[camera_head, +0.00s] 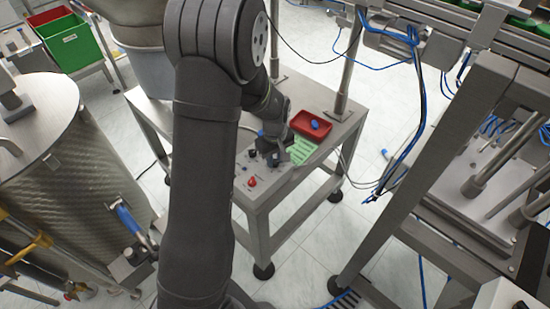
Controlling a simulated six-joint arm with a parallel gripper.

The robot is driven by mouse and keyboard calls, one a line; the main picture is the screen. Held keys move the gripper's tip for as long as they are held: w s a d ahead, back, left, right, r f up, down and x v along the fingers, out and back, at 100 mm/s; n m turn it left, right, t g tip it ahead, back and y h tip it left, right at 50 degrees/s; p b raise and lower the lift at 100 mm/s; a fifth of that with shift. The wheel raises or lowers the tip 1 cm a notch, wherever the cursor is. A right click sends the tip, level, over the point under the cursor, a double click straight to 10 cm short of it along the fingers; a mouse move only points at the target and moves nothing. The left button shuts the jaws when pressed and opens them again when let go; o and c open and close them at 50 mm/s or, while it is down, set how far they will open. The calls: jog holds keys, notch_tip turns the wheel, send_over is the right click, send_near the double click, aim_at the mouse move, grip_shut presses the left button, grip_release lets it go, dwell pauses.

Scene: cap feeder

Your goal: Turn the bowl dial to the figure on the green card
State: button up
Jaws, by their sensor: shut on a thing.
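My gripper (272,158) is low over the control panel (244,172) on the front of the steel feeder table. It is shut on a dial there, which the fingers mostly hide. I cannot read which label belongs to that dial, nor its pointer. Another small black knob (252,153) shows just left of the gripper. The green card (303,150) lies on the table right of the gripper. It has pale lines of print, and its figure is too small to read here. My wrist covers part of the card's left side.
A red push button (252,182) sits on the panel near the front edge. A red tray (311,125) with a blue cap (315,125) stands behind the card. A steel post (346,60) rises at the table's back right. A large steel drum (70,180) stands left.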

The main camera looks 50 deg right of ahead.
jog(key=m, duration=0.3)
jog(key=shift+m, duration=0.4)
jog(key=m, duration=0.4)
jog(key=shift+m, duration=0.3)
jog(key=m, duration=1.3)
jog(key=shift+m, duration=0.3)
jog(key=m, duration=0.8)
jog(key=shift+m, duration=0.4)
jog(key=m, duration=0.4)
jog(key=shift+m, duration=0.3)
